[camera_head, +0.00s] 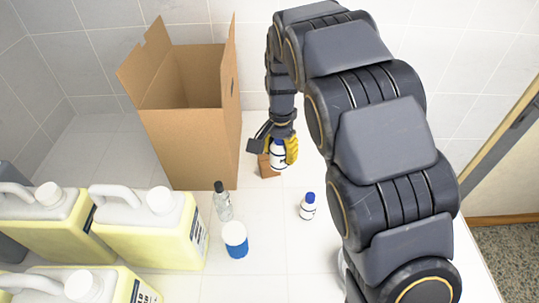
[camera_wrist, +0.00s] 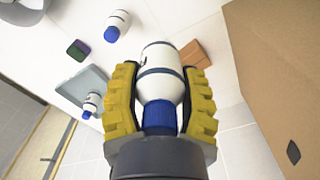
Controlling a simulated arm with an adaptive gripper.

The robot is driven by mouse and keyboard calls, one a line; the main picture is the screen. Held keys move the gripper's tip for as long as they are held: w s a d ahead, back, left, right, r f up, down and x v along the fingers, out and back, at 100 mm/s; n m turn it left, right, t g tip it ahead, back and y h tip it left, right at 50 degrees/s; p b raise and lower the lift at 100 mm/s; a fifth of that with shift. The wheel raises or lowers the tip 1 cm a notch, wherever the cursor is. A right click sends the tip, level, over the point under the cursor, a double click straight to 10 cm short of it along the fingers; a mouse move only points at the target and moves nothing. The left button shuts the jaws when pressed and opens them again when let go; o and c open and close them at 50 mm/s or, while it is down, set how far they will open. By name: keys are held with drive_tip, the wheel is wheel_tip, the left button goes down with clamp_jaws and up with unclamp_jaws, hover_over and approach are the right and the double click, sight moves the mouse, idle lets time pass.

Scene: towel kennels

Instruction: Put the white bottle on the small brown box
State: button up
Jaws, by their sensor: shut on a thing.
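The white bottle (camera_wrist: 160,72) with a blue cap is between the yellow fingers of my gripper (camera_wrist: 160,105), which is shut on it. In the head view, the held bottle (camera_head: 278,157) shows partly behind the yellow finger of my gripper (camera_head: 281,149). The small brown box (camera_head: 269,168) is just below and left of the bottle there, partly hidden by it. In the wrist view, the small brown box (camera_wrist: 196,54) shows beside the bottle's far end, to the right. I cannot tell whether the bottle touches the box.
A large open cardboard box (camera_head: 190,145) stands close left. Another blue-capped bottle (camera_head: 308,207), a blue-and-white jar (camera_head: 235,240) and a dark-capped clear bottle (camera_head: 222,203) stand in front. Yellowish jugs (camera_head: 150,235) fill the left. The wrist view shows a grey tray (camera_wrist: 80,82) and a sponge (camera_wrist: 78,50).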

drive_tip(key=w+f, duration=0.2)
drive_tip(key=w, duration=0.2)
drive_tip(key=w+a+f, duration=0.1)
drive_tip(key=w+f, duration=0.2)
drive_tip(key=w, duration=0.1)
drive_tip(key=w+a+f, duration=0.1)
drive_tip(key=w+f, duration=0.2)
drive_tip(key=w, duration=0.1)
drive_tip(key=shift+f, duration=0.15)
drive_tip(key=shift+w+f, duration=0.45)
drive_tip(key=shift+f, duration=1.75)
drive_tip(key=shift+f, duration=0.15)
drive_tip(key=o, duration=1)
drive_tip(key=shift+o, duration=0.2)
